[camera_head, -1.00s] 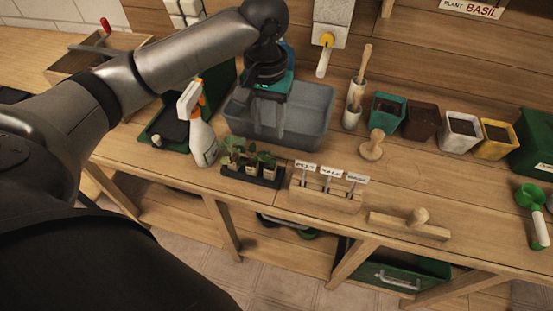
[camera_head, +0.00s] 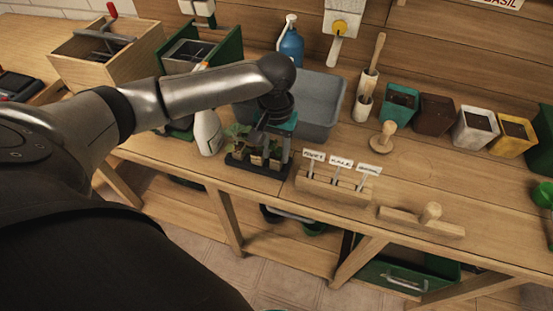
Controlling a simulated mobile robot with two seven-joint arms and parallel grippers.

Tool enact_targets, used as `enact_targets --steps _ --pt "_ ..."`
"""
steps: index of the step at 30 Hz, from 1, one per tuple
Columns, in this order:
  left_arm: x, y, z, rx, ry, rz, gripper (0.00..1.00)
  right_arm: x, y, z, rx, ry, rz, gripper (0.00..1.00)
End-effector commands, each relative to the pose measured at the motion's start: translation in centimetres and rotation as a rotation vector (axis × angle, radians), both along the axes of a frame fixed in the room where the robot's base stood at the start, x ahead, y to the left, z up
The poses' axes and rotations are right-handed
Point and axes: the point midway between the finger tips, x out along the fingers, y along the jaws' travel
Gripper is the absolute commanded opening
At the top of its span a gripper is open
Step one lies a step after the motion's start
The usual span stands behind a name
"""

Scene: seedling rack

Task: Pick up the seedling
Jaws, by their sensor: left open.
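Several small seedlings (camera_head: 239,145) in pale pots stand in a black tray (camera_head: 238,164) near the front edge of the bench. My left gripper (camera_head: 271,150) is open and points down over the right part of the tray. Its fingers are close around the area of a right-hand seedling. Whether they touch it I cannot tell, as the fingers and hand partly hide the plants there. My right gripper is not in view.
A white spray bottle (camera_head: 207,133) stands just left of the tray. A grey tub (camera_head: 320,108) is behind. A wooden label holder (camera_head: 333,189) is close on the right. A wooden tamper (camera_head: 382,138) and several pots stand farther right.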

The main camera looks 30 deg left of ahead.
Motion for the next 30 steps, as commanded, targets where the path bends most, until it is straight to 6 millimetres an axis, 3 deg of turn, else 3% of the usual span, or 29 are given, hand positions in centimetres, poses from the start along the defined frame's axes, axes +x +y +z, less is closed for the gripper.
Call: enact_targets --steps 3,11,22,30 --pt "-0.04 0.03 -1.30 0.001 0.000 -0.001 0.42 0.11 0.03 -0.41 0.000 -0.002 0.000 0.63" --pt "-0.05 0.02 -1.45 0.001 -0.001 -0.001 0.42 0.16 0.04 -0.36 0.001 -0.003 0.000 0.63" --pt "-0.05 0.03 -1.41 0.001 -0.001 -0.001 0.02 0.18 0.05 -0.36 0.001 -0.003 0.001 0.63" --pt "-0.04 0.03 -1.40 0.001 -0.001 -0.001 0.00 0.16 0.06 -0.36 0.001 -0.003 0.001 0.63"
